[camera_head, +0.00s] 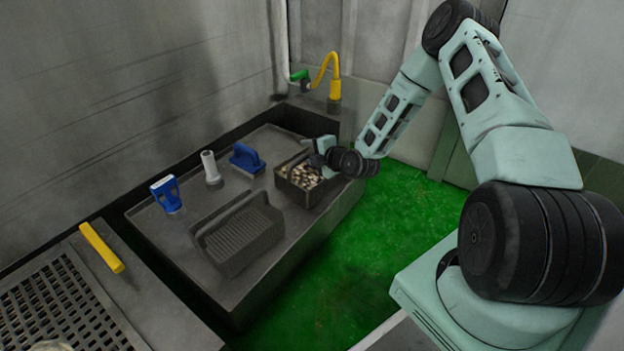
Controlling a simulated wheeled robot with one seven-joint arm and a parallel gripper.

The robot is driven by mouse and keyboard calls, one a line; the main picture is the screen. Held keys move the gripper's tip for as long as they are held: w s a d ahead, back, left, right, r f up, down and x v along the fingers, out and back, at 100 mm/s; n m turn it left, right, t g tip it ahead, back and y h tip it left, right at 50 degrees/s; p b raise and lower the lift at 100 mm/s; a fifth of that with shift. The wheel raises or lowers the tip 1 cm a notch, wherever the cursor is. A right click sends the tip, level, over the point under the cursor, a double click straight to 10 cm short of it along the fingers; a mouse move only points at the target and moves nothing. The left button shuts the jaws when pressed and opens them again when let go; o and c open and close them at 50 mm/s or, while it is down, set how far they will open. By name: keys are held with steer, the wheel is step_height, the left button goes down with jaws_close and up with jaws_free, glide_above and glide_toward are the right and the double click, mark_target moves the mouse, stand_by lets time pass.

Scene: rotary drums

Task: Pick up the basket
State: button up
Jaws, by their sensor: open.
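A small dark square basket (296,190) filled with pale, pebble-like pieces sits at the right edge of the grey worktop, near its far end. My gripper (318,160) is at the basket's upper right side, close above its far rim. I cannot tell whether the fingers touch the rim. The gripper is open.
On the worktop (160,232) stand a dark ribbed block (240,235), a blue-handled tool (246,158), a white cylinder (210,168) and a blue-and-white tool (166,194). A yellow bar (101,247) lies left. A yellow tap (334,82) rises behind. Green floor (375,235) is clear.

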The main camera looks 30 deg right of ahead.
steer(key=shift+w+f, duration=0.15)
steer(key=shift+w, duration=0.25)
jaws_close()
